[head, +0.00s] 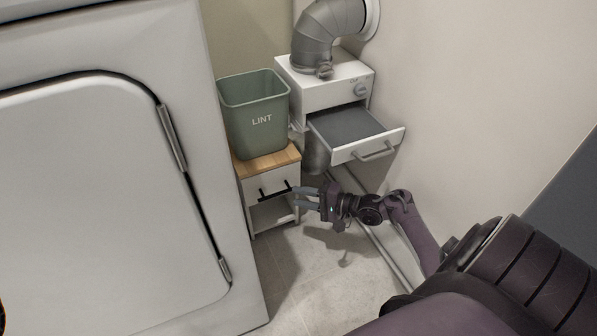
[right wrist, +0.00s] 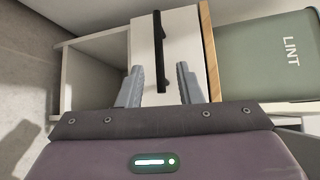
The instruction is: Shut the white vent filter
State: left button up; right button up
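The white vent filter (head: 395,138) is a drawer pulled out of the white vent box (head: 315,92). It has a grey bar handle (head: 376,153) on its front and a dark grey panel inside. My right gripper (head: 300,197) is open and empty, below and left of the filter, in front of the small cabinet's black handle. In the right wrist view its fingertips (right wrist: 160,76) are apart, with the black handle (right wrist: 162,40) just beyond them. I cannot tell whether they touch it. The filter does not show in the right wrist view. My left gripper is out of view.
A green LINT bin (head: 255,115) stands on the wooden top of the small white cabinet (head: 268,162). A large white machine (head: 110,200) fills the left. A grey duct (head: 325,35) rises from the vent box. The right wall is close to the filter.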

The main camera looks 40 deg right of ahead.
aim_at(349, 132)
jog(key=k+j, duration=0.8)
jog(key=j, duration=0.1)
